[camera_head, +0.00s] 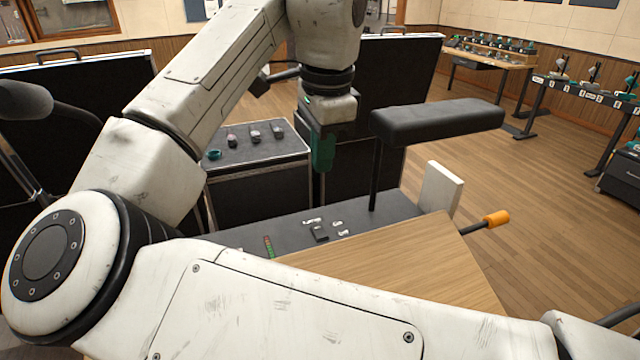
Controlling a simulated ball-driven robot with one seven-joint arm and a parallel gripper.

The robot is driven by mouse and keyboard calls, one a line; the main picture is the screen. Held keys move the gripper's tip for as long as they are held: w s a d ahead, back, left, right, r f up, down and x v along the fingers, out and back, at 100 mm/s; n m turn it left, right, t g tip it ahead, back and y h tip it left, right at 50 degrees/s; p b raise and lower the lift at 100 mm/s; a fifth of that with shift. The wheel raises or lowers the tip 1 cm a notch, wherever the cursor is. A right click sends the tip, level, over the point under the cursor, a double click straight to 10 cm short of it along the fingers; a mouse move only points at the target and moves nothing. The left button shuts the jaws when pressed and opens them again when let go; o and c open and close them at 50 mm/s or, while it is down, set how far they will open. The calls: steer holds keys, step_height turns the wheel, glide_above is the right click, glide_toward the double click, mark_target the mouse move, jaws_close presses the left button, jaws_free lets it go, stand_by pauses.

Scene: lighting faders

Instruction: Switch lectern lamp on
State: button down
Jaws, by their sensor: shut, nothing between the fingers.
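The lectern has a slanted wooden top (400,265) and a grey panel (265,232) behind it. What looks like the lectern lamp (437,120) is a dark horizontal bar on a thin black post rising from the panel. I see no glow from it; its underside is hidden. A small black switch block (320,234) sits on the panel among white labels too small to read. Its on or off position cannot be made out. My gripper (323,168) has green fingers pointing down, shut and empty. It appears above and behind the switch block, left of the lamp post, apart from both.
An orange-tipped lever (495,219) sticks out at the lectern's right. A white plate (441,188) stands near the lamp post. A grey-topped case (255,143) with several small items stands behind. A microphone (25,100) is at left. Benches (490,55) stand at far right, with open floor between.

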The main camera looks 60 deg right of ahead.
mark_target(319, 227)
steer(key=f, duration=0.4)
steer(key=f+p, duration=0.1)
steer(key=f, duration=0.3)
steer(key=w+f+p, duration=0.1)
steer(key=f, duration=0.4)
steer(key=shift+w+d, duration=0.1)
steer(key=shift+d, duration=0.3)
steer(key=shift+f, duration=0.1)
steer(key=shift+f, duration=0.2)
steer(key=shift+s+a+r+p, duration=0.15)
steer(key=shift+s+a+p, duration=0.2)
steer(key=shift+s, duration=0.25)
steer(key=shift+r, duration=0.1)
